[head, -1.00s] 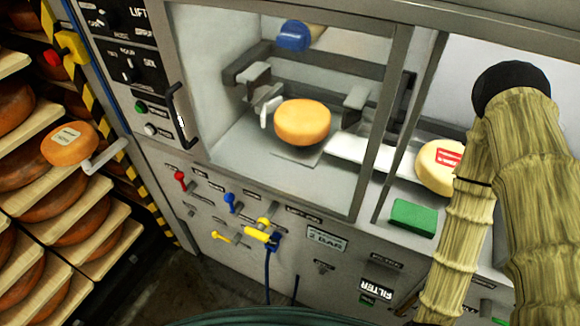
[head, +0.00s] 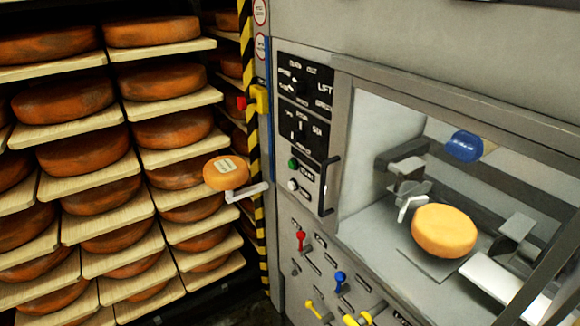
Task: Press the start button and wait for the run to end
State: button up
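The machine's control panel (head: 304,125) stands upright left of its window, with black dial plates at the top. Below the dials are a green round button (head: 293,164) and a white round button (head: 293,185), each beside a small dark label too blurred to read surely. I take the green one for the start button. Behind the window a yellow cheese wheel (head: 443,231) sits in the chamber, near a grey clamp and below a blue round part (head: 464,146). My gripper and arm are not in view.
A black door handle (head: 328,185) juts out right of the buttons. Red, blue and yellow levers (head: 301,240) stick out below. A labelled cheese (head: 226,172) rests on a grey bracket at the left. Shelves of orange cheese wheels (head: 85,150) fill the left side.

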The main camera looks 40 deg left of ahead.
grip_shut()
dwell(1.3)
